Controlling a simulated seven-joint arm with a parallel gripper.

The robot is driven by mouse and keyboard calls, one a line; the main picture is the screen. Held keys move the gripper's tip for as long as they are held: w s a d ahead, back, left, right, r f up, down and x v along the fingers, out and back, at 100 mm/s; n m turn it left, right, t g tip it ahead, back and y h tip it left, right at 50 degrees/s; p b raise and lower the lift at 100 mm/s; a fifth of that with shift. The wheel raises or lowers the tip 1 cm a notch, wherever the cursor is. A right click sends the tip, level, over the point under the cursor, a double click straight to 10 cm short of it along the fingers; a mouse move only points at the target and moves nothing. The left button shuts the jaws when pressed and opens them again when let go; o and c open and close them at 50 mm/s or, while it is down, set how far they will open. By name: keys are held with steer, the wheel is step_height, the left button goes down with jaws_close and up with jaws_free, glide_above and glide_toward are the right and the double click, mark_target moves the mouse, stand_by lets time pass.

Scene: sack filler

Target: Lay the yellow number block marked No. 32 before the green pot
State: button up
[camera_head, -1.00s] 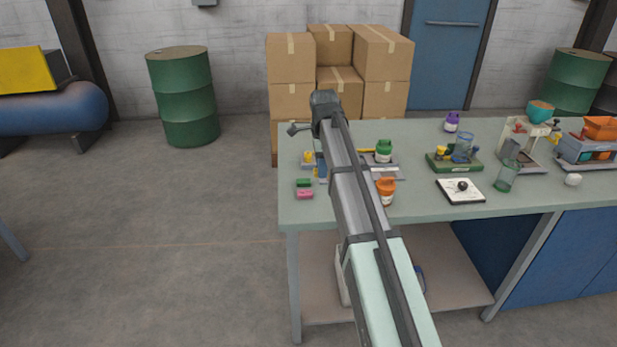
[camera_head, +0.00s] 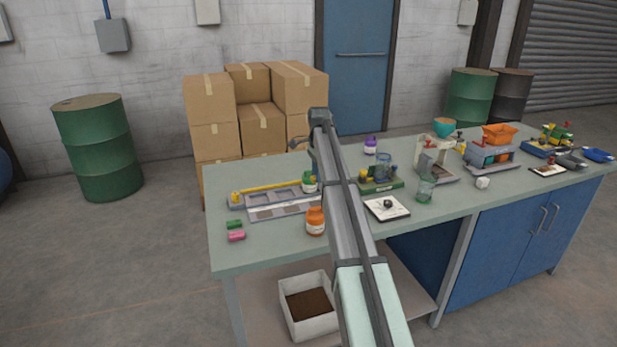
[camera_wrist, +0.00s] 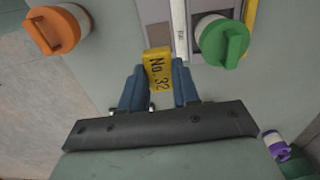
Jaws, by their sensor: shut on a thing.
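The yellow number block (camera_wrist: 157,60) marked No. 32 is held between the blue fingers of my gripper (camera_wrist: 160,84), its number facing the wrist camera. The green pot (camera_wrist: 222,42) is just beyond and to the right of the block in the wrist view, apart from it. In the head view the green pot (camera_head: 309,184) stands at the right end of a grey tray (camera_head: 247,214), partly behind my arm. The held block cannot be made out in the head view.
An orange pot (camera_head: 315,222) stands in front of the tray. A purple pot (camera_head: 370,146) is farther back. Small green (camera_head: 234,225) and pink (camera_head: 236,236) pieces lie at the bench's left. A white card (camera_head: 387,208) and a green-based device (camera_head: 380,185) are right of my arm.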

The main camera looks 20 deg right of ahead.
mark_target(318, 204)
steer(key=shift+f, duration=4.2)
steer(key=shift+f, duration=0.7)
steer(key=o, duration=1.5)
steer(key=shift+r, duration=0.15)
steer(key=shift+r, duration=3.85)
steer(key=shift+a, duration=0.1)
